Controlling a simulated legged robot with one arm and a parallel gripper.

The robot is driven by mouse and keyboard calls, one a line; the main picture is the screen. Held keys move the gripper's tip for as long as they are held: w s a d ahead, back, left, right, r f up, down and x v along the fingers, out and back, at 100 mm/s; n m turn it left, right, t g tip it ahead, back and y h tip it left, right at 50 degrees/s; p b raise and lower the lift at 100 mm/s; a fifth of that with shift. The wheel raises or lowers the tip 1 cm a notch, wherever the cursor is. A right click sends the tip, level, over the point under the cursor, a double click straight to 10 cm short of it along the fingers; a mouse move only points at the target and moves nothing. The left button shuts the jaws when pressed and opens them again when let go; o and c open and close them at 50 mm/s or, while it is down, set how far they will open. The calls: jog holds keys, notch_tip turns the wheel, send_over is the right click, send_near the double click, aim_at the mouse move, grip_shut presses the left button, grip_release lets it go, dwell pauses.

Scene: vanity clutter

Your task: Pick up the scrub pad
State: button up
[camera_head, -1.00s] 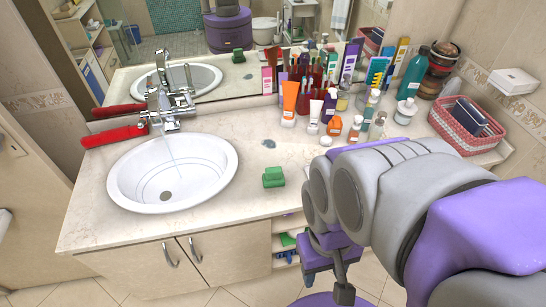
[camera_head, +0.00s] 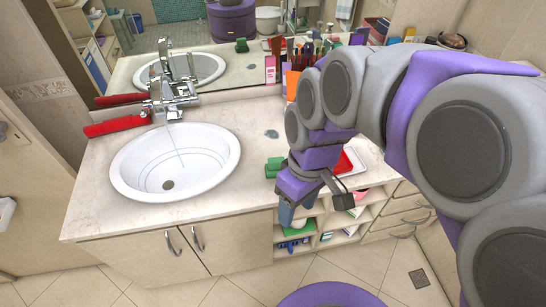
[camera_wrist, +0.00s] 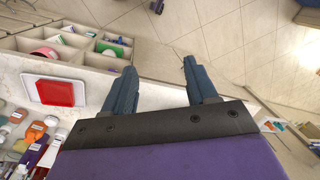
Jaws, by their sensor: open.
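A small green block-like pad (camera_head: 274,165), which looks like the scrub pad, lies on the counter right of the sink. My gripper partly covers it in the head view. My gripper (camera_head: 290,214) is near the counter's front edge, just right of and in front of the pad, pointing downward. In the wrist view my gripper (camera_wrist: 158,78) has its two fingers well apart with nothing between them. The wrist view shows floor beyond the fingers, and I do not see the green pad on the counter there.
A red item on a white dish (camera_wrist: 27,90) lies on the counter beside my gripper. Bottles and tubes (camera_wrist: 38,130) crowd behind it. Open shelves (camera_wrist: 75,37) sit below the counter. The white sink (camera_head: 175,160) has a running tap (camera_head: 172,95).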

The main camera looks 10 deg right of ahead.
jog(key=w+n+y, duration=0.2)
jog(key=w+n, duration=0.3)
jog(key=w, duration=0.6)
jog(key=n+t+y, duration=0.1)
jog(key=n, duration=0.3)
send_over(277, 159)
jog(key=s+d, duration=0.2)
jog(key=s, duration=0.4)
notch_tip(277, 159, down, 3)
jog(key=w+d+f+n, duration=0.2)
jog(key=w+d+f, duration=0.2)
jog(key=w+d, duration=0.1)
jog(key=shift+t, duration=0.3)
jog(key=x, duration=0.3)
jog(key=b+x, duration=0.1)
jog(key=x, duration=0.3)
jog(key=a+b+x, duration=0.1)
jog(key=x, duration=0.3)
jog(key=shift+s+a, duration=0.1)
jog(key=shift+s, duration=0.15)
jog(key=shift+w+b+x, duration=0.2)
jog(key=shift+b+x, duration=0.15)
jog(key=shift+x, duration=1)
jog(key=shift+w+b+x, duration=0.2)
jog(key=shift+b+x, duration=0.1)
jog(key=shift+x, duration=1)
jog(key=shift+a, duration=0.15)
jog(key=shift+r, duration=0.1)
jog(key=c, duration=1.1)
